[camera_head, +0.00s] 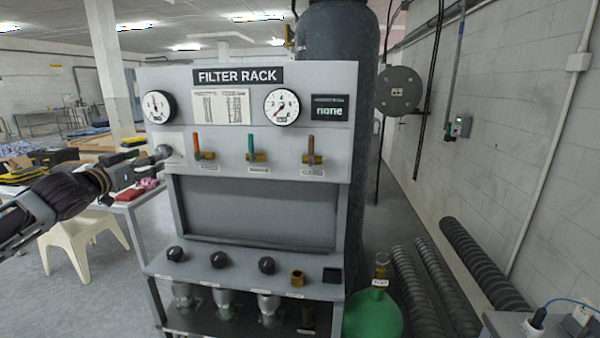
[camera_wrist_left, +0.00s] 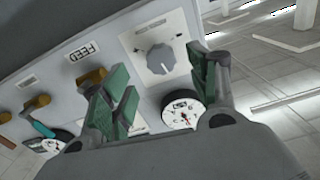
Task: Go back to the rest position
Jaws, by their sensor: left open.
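My left gripper (camera_head: 150,164) reaches in from the left in the head view, at the upper left of the filter rack (camera_head: 260,100). In the left wrist view its two green-padded fingers (camera_wrist_left: 160,88) are apart, with a grey selector knob (camera_wrist_left: 156,58) on a white plate showing between and beyond them. No object shows between the pads. I cannot tell whether a fingertip touches the knob or panel. My right gripper is not in view.
The rack carries two gauges (camera_head: 281,107), several coloured valve levers (camera_head: 251,147) and a lower shelf with black knobs (camera_head: 219,259). A green tank (camera_head: 373,315) and ribbed hoses (camera_head: 480,262) stand at right. A side table (camera_head: 138,192) and white stool (camera_head: 84,238) stand at left.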

